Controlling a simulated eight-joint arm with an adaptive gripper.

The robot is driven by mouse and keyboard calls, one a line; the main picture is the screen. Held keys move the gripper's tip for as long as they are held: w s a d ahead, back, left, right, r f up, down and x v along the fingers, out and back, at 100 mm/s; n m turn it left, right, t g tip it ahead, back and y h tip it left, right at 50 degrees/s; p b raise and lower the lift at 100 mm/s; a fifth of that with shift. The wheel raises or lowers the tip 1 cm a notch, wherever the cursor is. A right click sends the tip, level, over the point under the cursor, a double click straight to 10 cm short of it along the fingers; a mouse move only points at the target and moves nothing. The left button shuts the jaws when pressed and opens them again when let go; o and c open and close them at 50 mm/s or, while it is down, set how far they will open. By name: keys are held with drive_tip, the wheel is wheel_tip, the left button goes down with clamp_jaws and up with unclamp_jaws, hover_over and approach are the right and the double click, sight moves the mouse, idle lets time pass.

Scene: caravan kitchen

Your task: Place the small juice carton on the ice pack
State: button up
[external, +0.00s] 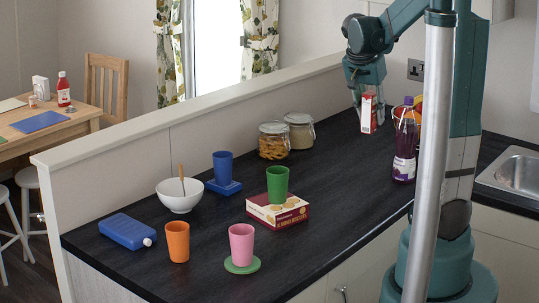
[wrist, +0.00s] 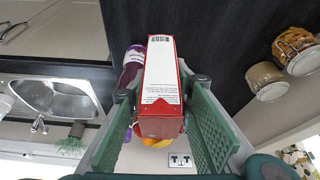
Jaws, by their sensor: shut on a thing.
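The small juice carton (external: 369,114), red and white, is upright between the fingers of my gripper (external: 366,92) at the back of the dark counter. I cannot tell whether its base touches the counter. In the wrist view the carton (wrist: 160,75) fills the space between the two green fingers (wrist: 162,120), its barcode face visible. My gripper is shut on it. The ice pack (external: 128,231), a flat blue block with a white cap, lies at the counter's front left corner, well apart from the carton. Its top is bare.
A purple bottle (external: 405,145) and a fruit bowl (external: 412,112) stand just right of the carton. Two jars (external: 273,141), a white bowl (external: 180,196), a blue cup (external: 223,167), a green cup (external: 277,184) on a box (external: 276,214), an orange cup (external: 178,242) and a pink cup (external: 241,244) stand leftward.

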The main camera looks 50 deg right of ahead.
drive_tip(key=w+a+r+n+t+y+p, duration=0.15)
drive_tip(key=w+a+n+p, duration=0.4)
drive_tip(key=w+a, duration=2.2)
drive_tip(key=w+a+f+n+t+y+p, duration=0.1)
drive_tip(key=w+a+n, duration=0.1)
drive_tip(key=a, duration=1.1)
drive_tip(key=w+a+n+p, duration=0.1)
drive_tip(key=w+a+n, duration=0.15)
drive_tip(key=a, duration=1.05)
drive_tip(key=w+a+f+n+t+y+p, duration=0.1)
drive_tip(key=w+a+n, duration=0.15)
drive_tip(key=a, duration=1.15)
drive_tip(key=shift+h, duration=0.35)
drive_tip(key=shift+s+d+f, duration=0.1)
drive_tip(key=shift+d+f, duration=0.1)
drive_tip(key=shift+f, duration=1.05)
drive_tip(key=shift+s+d+f, duration=0.1)
drive_tip(key=shift+d+f, duration=0.05)
drive_tip(key=shift+f, duration=1.1)
drive_tip(key=shift+w+f, duration=0.1)
drive_tip(key=shift+f, duration=2.8)
drive_tip(key=shift+f, duration=0.1)
